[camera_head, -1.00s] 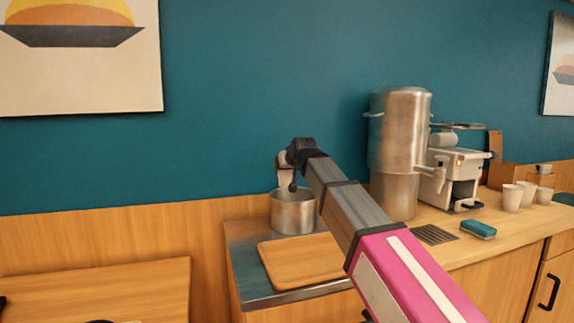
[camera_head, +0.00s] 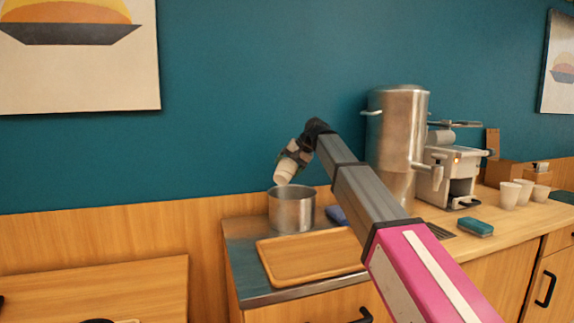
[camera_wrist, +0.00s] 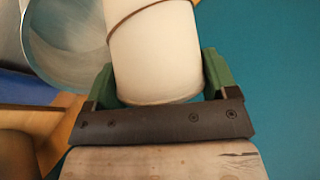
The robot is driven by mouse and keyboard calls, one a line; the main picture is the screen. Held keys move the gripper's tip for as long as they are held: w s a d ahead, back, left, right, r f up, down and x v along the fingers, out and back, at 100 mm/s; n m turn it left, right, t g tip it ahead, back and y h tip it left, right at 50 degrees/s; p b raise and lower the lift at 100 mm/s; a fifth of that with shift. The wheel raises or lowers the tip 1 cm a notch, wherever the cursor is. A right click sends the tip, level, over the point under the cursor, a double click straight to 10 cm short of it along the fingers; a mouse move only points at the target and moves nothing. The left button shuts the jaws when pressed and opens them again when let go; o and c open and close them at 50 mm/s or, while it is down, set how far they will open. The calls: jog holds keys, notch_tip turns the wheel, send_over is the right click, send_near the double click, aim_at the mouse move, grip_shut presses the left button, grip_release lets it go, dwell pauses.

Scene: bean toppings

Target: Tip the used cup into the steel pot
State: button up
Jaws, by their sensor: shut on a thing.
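The steel pot (camera_head: 291,212) stands on the metal counter top at the middle of the head view. Its rim and inside also show at the upper left of the wrist view (camera_wrist: 62,45). My gripper (camera_head: 290,166) is shut on a white cup (camera_head: 285,172), tilted with its lower end just above the pot's rim. In the wrist view the cup (camera_wrist: 152,60), with a thin brown line around it, sits between the green finger pads. The cup's opening and its contents are hidden.
A wooden tray (camera_head: 312,257) lies in front of the pot. A blue item (camera_head: 337,215) lies right of the pot. A tall steel urn (camera_head: 398,140), a coffee machine (camera_head: 452,172), a teal sponge-like block (camera_head: 477,228) and white cups (camera_head: 510,194) stand to the right.

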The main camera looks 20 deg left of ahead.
aim_at(293, 174)
jog(key=shift+w+d+f+m+g+y, duration=0.15)
jog(key=shift+w+f+m+g, duration=0.45)
jog(key=shift+g, duration=0.6)
jog(key=shift+w+a+f+m+g+y, duration=0.1)
jog(key=shift+w+f+m+g+y, duration=0.25)
jog(key=shift+w+f+g, duration=0.65)
jog(key=shift+w+d+f+m+g+y, duration=0.1)
jog(key=shift+w+f+m+g, duration=0.4)
jog(key=shift+g, duration=0.9)
jog(key=shift+s, duration=0.15)
